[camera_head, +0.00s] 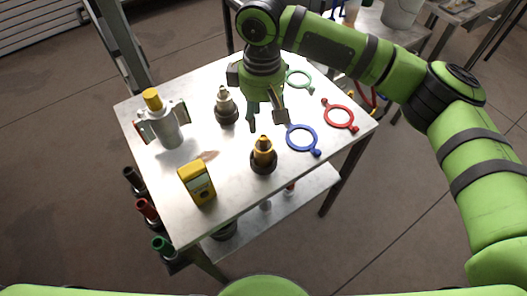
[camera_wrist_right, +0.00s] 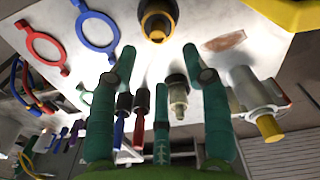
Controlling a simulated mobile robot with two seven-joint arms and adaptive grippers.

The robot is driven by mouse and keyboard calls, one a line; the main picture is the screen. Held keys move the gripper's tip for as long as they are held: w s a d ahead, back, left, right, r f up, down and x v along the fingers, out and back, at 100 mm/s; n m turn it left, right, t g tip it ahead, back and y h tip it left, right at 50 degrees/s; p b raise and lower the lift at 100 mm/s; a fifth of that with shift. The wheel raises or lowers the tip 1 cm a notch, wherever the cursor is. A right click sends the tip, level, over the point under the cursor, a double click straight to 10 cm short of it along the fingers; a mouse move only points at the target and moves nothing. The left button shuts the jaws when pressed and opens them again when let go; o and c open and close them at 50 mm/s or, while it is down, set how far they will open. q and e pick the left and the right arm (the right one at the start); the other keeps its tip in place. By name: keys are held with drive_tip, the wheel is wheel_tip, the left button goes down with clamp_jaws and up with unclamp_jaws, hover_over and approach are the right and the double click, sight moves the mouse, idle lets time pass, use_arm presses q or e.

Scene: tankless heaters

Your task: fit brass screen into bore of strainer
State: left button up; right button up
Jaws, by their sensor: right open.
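A brass-coloured pointed piece (camera_head: 263,148), which looks like the screen, stands upright in a dark round base near the table's front. It also shows at the top of the right wrist view (camera_wrist_right: 157,22). A silver body with a yellow cylindrical top (camera_head: 168,128), possibly the strainer, stands at the left of the table; it also shows in the wrist view (camera_wrist_right: 245,92). I cannot see an empty bore in it. My right gripper (camera_head: 267,118) points down, open and empty, just behind and above the brass piece. My left gripper is not in view.
A silver fitting (camera_head: 226,107) stands in a dark base left of my right gripper. A yellow meter (camera_head: 197,183) is near the front left. Blue (camera_head: 301,139), red (camera_head: 339,118) and green (camera_head: 300,80) ring tools lie at the right. Coloured-handled items hang off the left edge.

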sight(263, 137)
wheel_tip(263, 137, down, 6)
drive_tip(key=p, duration=0.2)
drive_tip(key=shift+d+p, duration=0.15)
drive_tip(key=shift+p, duration=0.2)
drive_tip(key=shift+w+f, duration=0.1)
drive_tip(key=shift+f, duration=0.25)
clamp_jaws()
